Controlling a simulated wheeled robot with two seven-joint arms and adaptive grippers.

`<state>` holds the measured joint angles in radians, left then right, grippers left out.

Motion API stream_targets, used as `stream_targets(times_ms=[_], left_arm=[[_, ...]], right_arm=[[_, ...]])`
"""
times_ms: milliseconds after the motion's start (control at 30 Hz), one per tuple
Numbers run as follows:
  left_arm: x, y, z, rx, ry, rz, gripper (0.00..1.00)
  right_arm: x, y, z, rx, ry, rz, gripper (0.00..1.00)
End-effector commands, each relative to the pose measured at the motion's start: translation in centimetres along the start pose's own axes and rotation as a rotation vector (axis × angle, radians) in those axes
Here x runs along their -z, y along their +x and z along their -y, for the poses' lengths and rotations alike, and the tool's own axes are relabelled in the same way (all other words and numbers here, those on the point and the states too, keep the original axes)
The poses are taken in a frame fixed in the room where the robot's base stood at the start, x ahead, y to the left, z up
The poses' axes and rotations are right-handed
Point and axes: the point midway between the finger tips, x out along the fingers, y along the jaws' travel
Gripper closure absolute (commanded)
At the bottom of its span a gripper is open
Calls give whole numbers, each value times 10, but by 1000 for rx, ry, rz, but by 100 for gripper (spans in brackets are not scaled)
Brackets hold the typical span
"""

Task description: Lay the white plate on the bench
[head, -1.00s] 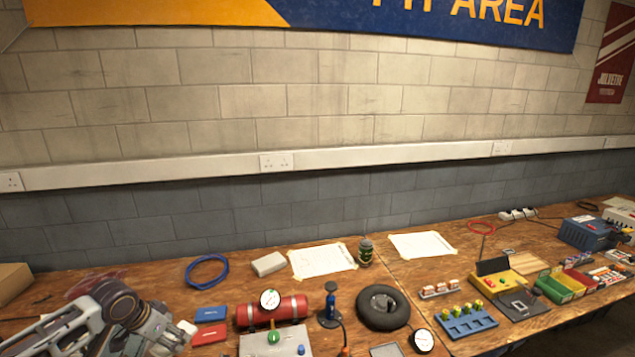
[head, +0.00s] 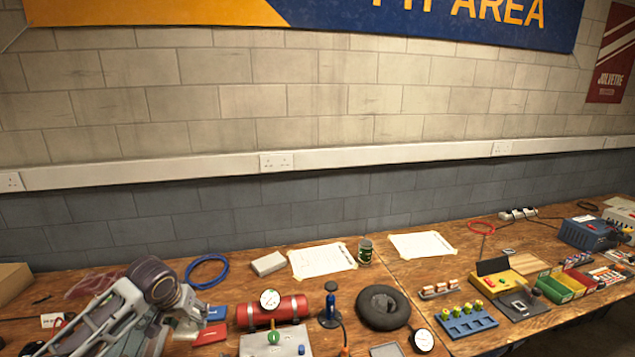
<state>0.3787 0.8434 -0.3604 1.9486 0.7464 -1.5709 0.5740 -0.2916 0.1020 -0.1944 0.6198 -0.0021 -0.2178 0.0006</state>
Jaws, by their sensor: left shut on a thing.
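My left gripper (head: 186,318) is at the lower left, above the bench (head: 245,285), close beside the blue and red flat boxes. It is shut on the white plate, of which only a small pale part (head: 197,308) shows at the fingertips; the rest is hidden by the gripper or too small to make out. I cannot tell whether the plate touches the bench. My right gripper is not in view.
Paper sheets (head: 322,260) lie behind. Some bare wood shows between them.

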Motion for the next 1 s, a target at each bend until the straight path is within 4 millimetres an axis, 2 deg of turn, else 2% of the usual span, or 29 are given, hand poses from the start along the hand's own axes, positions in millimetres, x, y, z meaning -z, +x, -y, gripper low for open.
stream_targets(times_ms=[333,500,600,800,1000], left_arm=[[-22,0,-53,-18,31,1,71],[-51,11,-86,-25,51,4,71],[-68,20,-99,-25,54,5,71],[-97,35,-114,-24,56,2,71],[-112,43,-116,-23,58,1,71]], right_arm=[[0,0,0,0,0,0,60],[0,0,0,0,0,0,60],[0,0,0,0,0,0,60],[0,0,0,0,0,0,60],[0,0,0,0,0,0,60]])
